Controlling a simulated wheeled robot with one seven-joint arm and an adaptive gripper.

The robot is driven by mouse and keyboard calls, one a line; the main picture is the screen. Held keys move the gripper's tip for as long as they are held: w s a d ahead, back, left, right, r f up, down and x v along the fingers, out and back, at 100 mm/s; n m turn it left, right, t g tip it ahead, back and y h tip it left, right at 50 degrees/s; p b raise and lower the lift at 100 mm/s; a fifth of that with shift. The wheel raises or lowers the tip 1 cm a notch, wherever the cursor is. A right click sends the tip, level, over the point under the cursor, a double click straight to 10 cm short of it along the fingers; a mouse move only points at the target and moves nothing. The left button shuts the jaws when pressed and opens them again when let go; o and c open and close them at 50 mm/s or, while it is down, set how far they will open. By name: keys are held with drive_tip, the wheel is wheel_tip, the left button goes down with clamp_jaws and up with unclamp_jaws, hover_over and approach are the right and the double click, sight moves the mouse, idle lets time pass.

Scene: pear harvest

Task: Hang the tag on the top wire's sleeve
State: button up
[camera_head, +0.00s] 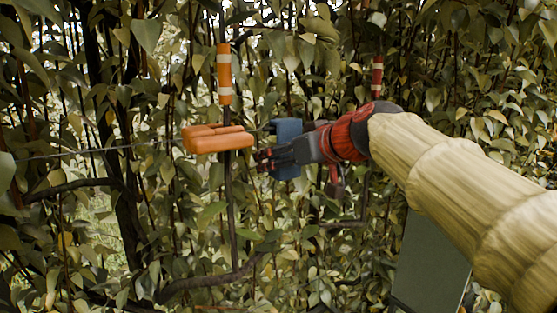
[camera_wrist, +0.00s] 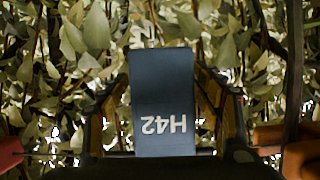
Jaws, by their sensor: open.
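A dark blue tag (camera_head: 288,134) is beside my gripper (camera_head: 262,160) in the head view. In the wrist view the tag (camera_wrist: 163,85) reads H42 upside down and stands between the two spread fingers of my gripper (camera_wrist: 168,92). The fingers are open, with the tag between them; its far edge is by a thin wire. An orange block-like piece (camera_head: 217,138) is just left of my fingertips; an orange piece also shows at the right of the wrist view (camera_wrist: 300,155). I cannot tell which piece is the sleeve, or whether the tag hangs on it.
A thin wire (camera_head: 90,152) runs left from the orange piece. An orange-and-white banded marker (camera_head: 224,73) stands above it, and a red banded one (camera_head: 377,75) farther right. Dense leaves and branches surround my gripper. A grey panel (camera_head: 430,262) is at lower right.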

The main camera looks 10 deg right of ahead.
drive_tip(key=v, duration=1.1)
drive_tip(key=s+d+f+m+g+h+b, duration=0.1)
drive_tip(key=s+d+f+m+g+b, duration=0.15)
drive_tip(key=f, duration=0.85)
drive_tip(key=s+d+f+m+g+h+b, duration=0.1)
drive_tip(key=s+f+m+h, duration=0.15)
drive_tip(key=f, duration=0.85)
drive_tip(key=s+a+f+g+b, duration=0.1)
drive_tip(key=s+f+b, duration=0.4)
drive_tip(key=f, duration=0.8)
drive_tip(key=s+a+f+n+g+b, duration=0.1)
drive_tip(key=s+f+b, duration=0.5)
drive_tip(key=f, duration=0.6)
drive_tip(key=s+a+f+g+b, duration=0.1)
drive_tip(key=s+f+b, duration=0.4)
drive_tip(key=f, duration=0.8)
drive_tip(key=shift+s+a+f+h+b, duration=0.4)
drive_tip(key=shift+a+b, duration=0.3)
drive_tip(key=shift+b, duration=0.3)
drive_tip(key=shift+r+g, duration=0.15)
drive_tip(key=shift+g, duration=0.1)
